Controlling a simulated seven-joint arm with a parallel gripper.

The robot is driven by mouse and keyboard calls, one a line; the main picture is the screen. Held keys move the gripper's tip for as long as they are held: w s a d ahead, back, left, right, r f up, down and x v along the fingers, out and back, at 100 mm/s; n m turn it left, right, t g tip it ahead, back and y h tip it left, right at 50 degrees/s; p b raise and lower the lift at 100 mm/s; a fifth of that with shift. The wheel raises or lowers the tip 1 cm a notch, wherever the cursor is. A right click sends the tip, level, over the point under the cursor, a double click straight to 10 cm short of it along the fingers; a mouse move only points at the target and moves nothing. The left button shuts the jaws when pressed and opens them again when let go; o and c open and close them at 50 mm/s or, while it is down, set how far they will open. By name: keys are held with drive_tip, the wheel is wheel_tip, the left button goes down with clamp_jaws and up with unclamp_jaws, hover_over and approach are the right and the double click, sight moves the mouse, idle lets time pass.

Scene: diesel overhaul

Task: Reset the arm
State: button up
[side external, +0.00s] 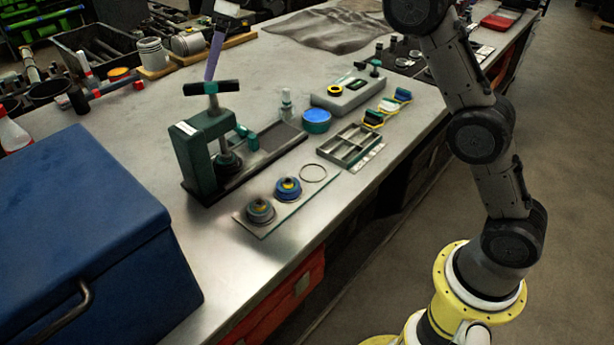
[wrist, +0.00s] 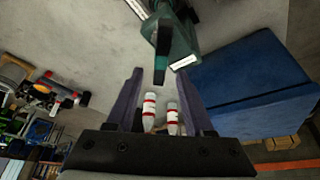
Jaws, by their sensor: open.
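My gripper (side external: 213,66) is above the bench near the green press (side external: 190,150) in the side view, with one purple finger showing. In the wrist view my gripper (wrist: 160,72) has its two purple fingers spread apart, with nothing held between the tips. The green press (wrist: 178,45) is just beyond the fingertips in that view. Two white bottles with red bands (wrist: 149,108) (wrist: 172,115) show between the fingers, farther away. Much of my arm lies outside the side view.
A large blue box (side external: 80,230) stands at the bench's left front. A glass plate with two round parts and a ring (side external: 313,173), a divided tray (side external: 350,147) and a grey block (side external: 348,97) lie right of the press. Pistons (side external: 152,54) and tools crowd the back left.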

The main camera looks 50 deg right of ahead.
drive_tip(key=shift+r, duration=0.65)
drive_tip(key=shift+r, duration=0.2)
drive_tip(key=s+d+r+t, duration=0.2)
drive_tip(key=s+r, duration=0.6)
drive_tip(key=r, duration=0.1)
drive_tip(key=s+d+r+m+h, duration=0.15)
drive_tip(key=s+d, duration=0.25)
drive_tip(key=s, duration=0.8)
drive_tip(key=s+d+f+m+t, duration=0.1)
drive_tip(key=s+f+m, duration=0.15)
drive_tip(key=s, duration=0.45)
drive_tip(key=s+d+f+m, duration=0.1)
drive_tip(key=s+d+f, duration=0.1)
drive_tip(key=s+f, duration=0.3)
drive_tip(key=s+d+f+m+h, duration=0.2)
drive_tip(key=s+f+m, duration=0.2)
drive_tip(key=s+f, duration=0.4)
wheel_tip(320, 180, down, 4)
drive_tip(key=shift+s+f+m, duration=0.2)
drive_tip(key=shift+m, duration=0.2)
